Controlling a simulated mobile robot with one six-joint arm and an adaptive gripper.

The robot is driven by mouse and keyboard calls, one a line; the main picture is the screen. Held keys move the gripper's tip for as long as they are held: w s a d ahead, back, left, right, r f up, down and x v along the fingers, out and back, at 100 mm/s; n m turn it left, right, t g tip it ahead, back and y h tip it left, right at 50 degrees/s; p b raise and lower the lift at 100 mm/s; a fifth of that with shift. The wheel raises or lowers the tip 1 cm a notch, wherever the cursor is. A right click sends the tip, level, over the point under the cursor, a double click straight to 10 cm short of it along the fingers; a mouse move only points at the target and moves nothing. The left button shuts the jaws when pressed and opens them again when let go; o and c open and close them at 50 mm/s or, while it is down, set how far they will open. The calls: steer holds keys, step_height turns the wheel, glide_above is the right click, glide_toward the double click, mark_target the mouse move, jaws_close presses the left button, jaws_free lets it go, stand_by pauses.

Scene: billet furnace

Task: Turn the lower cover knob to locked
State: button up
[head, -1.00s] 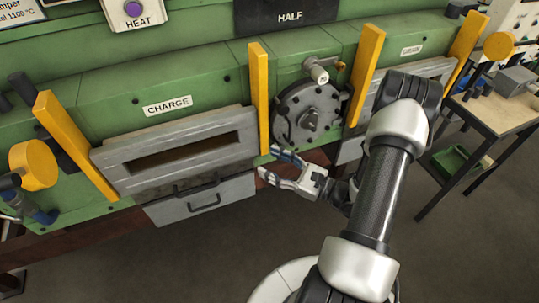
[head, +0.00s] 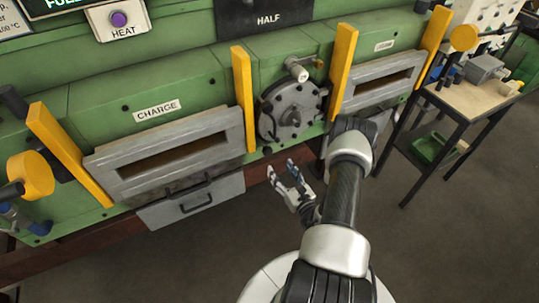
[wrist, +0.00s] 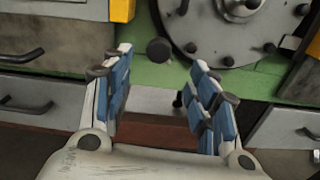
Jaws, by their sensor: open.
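The round grey cover (head: 289,113) with a central hub and small dark knobs around its rim is on the green furnace front between two yellow bars. It also fills the top of the wrist view (wrist: 222,48). A round black knob (wrist: 159,50) sits at the cover's lower left edge, and I cannot read its locked or unlocked position. It shows small in the head view (head: 267,150). My gripper (head: 281,168) is open and empty just below the cover. In the wrist view its blue-padded fingers (wrist: 160,75) stand either side of the black knob's line, short of it.
Yellow bars (head: 243,95) and (head: 343,70) flank the cover. The CHARGE door (head: 215,125) and a drawer (head: 222,190) lie left. A handled fitting (head: 297,68) projects above the cover. A side table (head: 480,100) stands right. The floor in front is clear.

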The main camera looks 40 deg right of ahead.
mark_target(269, 153)
steer(key=b+x, duration=0.1)
steer(key=x, duration=0.8)
steer(key=shift+w, duration=0.2)
steer(key=shift+c, duration=0.3)
steer(key=c, duration=1)
